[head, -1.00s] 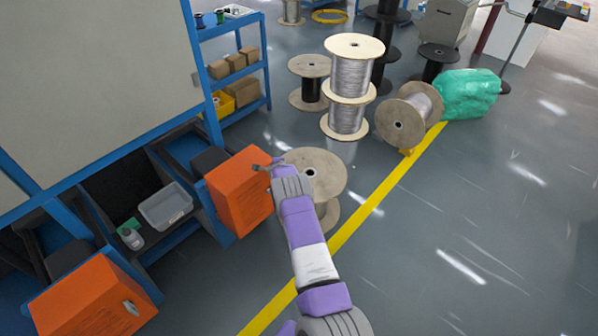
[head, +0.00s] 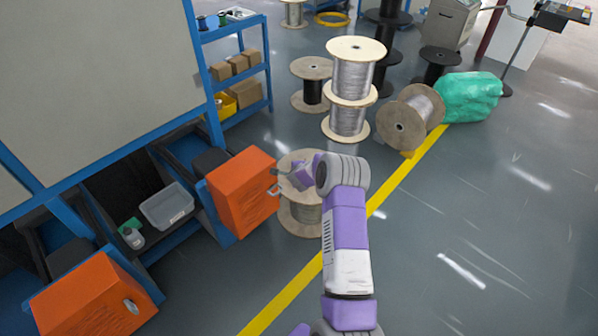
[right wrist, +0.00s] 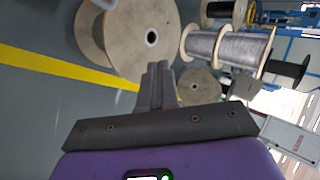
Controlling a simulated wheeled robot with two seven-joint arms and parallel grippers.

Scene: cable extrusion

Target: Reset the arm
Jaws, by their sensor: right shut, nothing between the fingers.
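My right arm reaches up from the bottom of the head view. Its gripper (head: 280,178) is beside the front face of the upper orange box (head: 238,190), close to its metal handle; I cannot tell whether they touch. In the right wrist view the fingers of my right gripper (right wrist: 157,72) are together, with nothing held between them. A wooden cable spool (head: 300,218) stands behind my wrist, partly hidden by it. A large spool flange also shows in the right wrist view (right wrist: 122,32). My left gripper is not in view.
A second orange box (head: 92,300) is at the lower left. A grey bin (head: 168,208) sits in the blue rack between the boxes. Stacked spools (head: 352,80) and a tilted spool (head: 402,122) stand farther back, by a green-wrapped bundle (head: 470,97). The floor at right is clear.

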